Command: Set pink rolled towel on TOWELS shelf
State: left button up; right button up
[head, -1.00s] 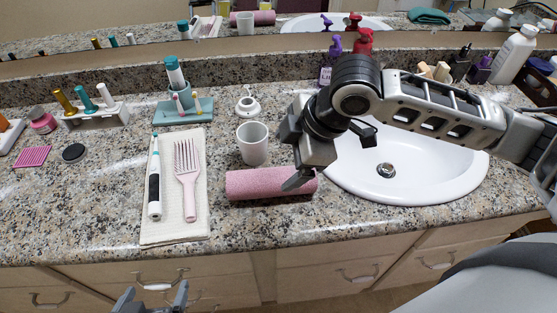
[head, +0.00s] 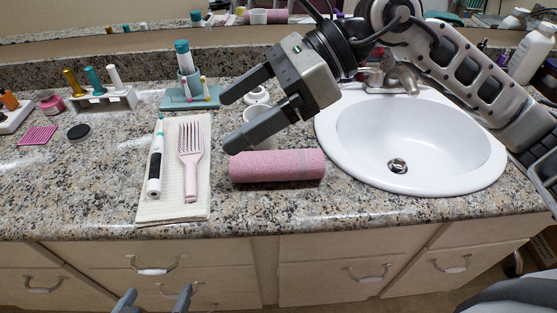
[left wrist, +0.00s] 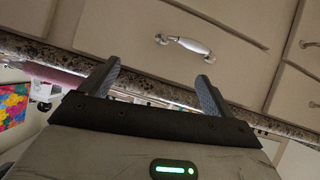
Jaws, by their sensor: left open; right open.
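The pink rolled towel (head: 277,166) lies on its side on the granite counter, left of the sink, in the head view. My right gripper (head: 230,120) is open and empty, its fingers pointing left, above and behind the towel's left end. It appears apart from the towel. My left gripper (head: 155,298) is open at the bottom edge, low in front of the drawers. In the left wrist view its two fingers (left wrist: 157,78) are spread with nothing between them. No TOWELS shelf shows in these frames.
A folded cloth (head: 150,211) holds a toothbrush (head: 155,165) and a pink comb (head: 190,160). The white sink (head: 450,150) is on the right. A toothbrush stand (head: 190,97) is behind, and a white cup (head: 264,130) is partly hidden by my right gripper.

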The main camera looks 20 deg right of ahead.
jog(key=w+d+f+t+h, duration=0.1)
jog(key=w+d+f+h, duration=0.1)
jog(key=d+f+h, duration=0.15)
jog(key=t+h+b, duration=0.1)
jog(key=t+h, duration=0.1)
jog(key=h, duration=0.3)
send_near(279, 156)
jog(key=x, duration=0.6)
jog(key=shift+a+f, duration=0.2)
jog(key=shift+a, duration=0.3)
jog(key=shift+d+x, duration=0.2)
jog(key=shift+x, duration=1.15)
jog(key=shift+d+x, duration=0.2)
jog(key=shift+x, duration=1.2)
jog(key=shift+f, duration=0.15)
jog(key=shift+c, duration=0.3)
jog(key=c, duration=1.1)
jog(key=shift+c, duration=0.2)
